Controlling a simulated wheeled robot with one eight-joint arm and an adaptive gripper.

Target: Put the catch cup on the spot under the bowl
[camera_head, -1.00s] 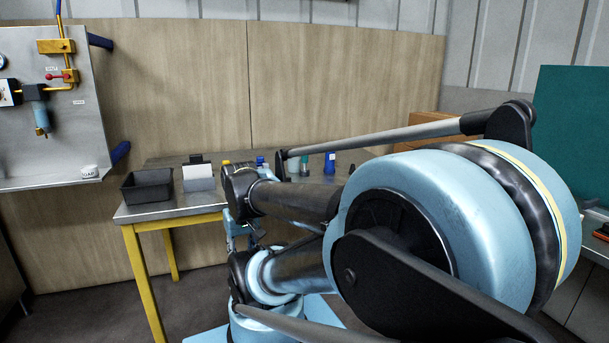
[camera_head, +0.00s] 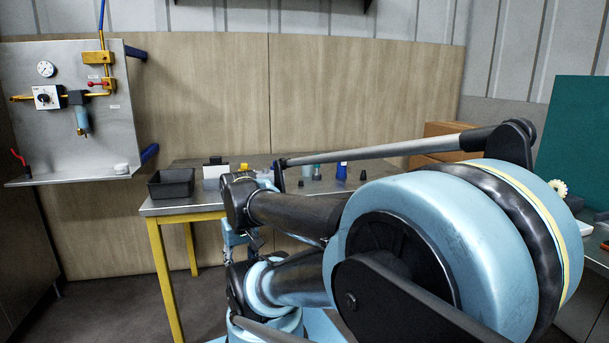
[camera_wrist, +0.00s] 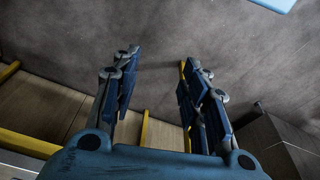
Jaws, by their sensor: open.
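A small white round cup (camera_head: 122,169) sits at the right end of the ledge of the grey wall panel in the head view; it looks like the catch cup. The bowl (camera_head: 82,121), light blue with a brass tip, hangs from the yellow pipework, up and to the left of the cup. The ledge below the bowl (camera_head: 80,179) looks bare; I cannot make out a marked spot. My gripper (camera_wrist: 158,78) is open and empty in the wrist view, over the grey floor, away from cup and bowl. It is not distinguishable in the head view.
A red-handled item (camera_head: 20,161) stands at the ledge's left end. A yellow-legged table (camera_head: 190,209) holds a black bin (camera_head: 171,184) and several small items. A blue-handled bar (camera_head: 149,153) sits beside the panel. My arm blocks much of the right side.

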